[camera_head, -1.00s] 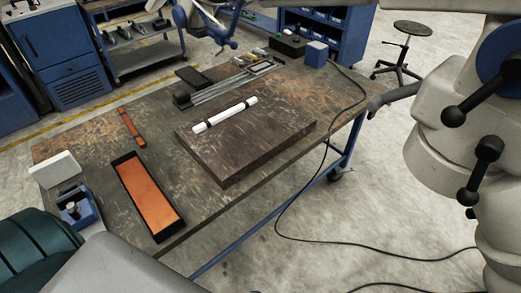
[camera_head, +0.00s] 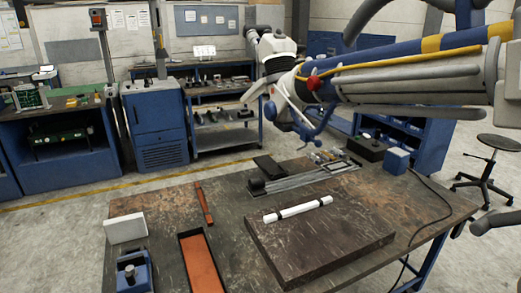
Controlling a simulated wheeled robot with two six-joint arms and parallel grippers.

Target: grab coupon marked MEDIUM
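No label reading MEDIUM is legible, so I cannot tell which item is that coupon. A white bar with dark bands (camera_head: 298,209) lies on a thick dark plate (camera_head: 318,255) on the workbench (camera_head: 222,213). An orange-floored, black-edged tray (camera_head: 201,262) lies left of the plate, cut off by the bottom edge. A thin reddish-brown strip (camera_head: 203,204) lies behind the tray. Several small items (camera_head: 328,157) sit at the back of the bench, too small to read. Neither of my grippers is in view.
A white block (camera_head: 125,229) and blue fixture (camera_head: 133,272) stand at left. A blue box (camera_head: 396,161) is back right; a black cable (camera_head: 432,215) hangs over the right edge.

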